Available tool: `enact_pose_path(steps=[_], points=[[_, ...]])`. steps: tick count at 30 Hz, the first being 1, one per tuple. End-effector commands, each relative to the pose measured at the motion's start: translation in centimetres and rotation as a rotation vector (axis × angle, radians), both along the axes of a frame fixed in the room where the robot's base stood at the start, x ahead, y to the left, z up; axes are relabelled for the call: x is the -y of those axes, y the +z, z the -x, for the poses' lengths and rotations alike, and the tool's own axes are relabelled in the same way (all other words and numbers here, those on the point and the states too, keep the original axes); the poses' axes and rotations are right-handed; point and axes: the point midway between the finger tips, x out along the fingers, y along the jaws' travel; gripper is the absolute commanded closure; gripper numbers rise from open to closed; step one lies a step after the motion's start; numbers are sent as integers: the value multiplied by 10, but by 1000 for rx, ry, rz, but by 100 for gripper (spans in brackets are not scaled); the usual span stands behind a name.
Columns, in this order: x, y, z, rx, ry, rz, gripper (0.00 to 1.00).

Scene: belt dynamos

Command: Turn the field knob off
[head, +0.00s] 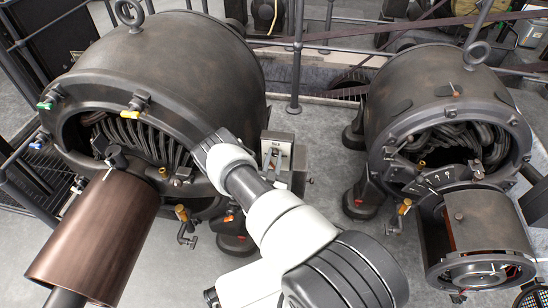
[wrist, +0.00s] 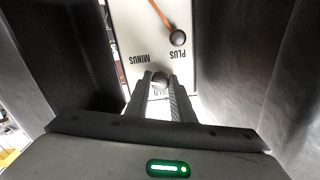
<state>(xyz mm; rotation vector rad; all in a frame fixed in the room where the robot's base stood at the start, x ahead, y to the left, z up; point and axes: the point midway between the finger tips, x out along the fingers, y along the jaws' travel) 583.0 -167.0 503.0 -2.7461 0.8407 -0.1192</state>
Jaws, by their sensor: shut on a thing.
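In the wrist view, a white panel (wrist: 140,45) carries the upside-down words MINUS and PLUS. The field knob (wrist: 160,79), small, round and dark, sits on it below those words. My gripper (wrist: 161,84) is shut on this knob, one finger on each side. Part of a label shows between the fingers; the rest is hidden. The knob's setting cannot be read.
Dark walls stand on both sides in the wrist view. A small box with a pale plate (head: 277,152) is right of my arm. A second dynamo (head: 435,95) stands at right.

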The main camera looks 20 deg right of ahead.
Motion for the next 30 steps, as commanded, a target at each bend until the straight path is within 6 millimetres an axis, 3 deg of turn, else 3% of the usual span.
enact_pose_path(steps=[30], points=[[0, 1, -1, -538, 1, 800, 100]])
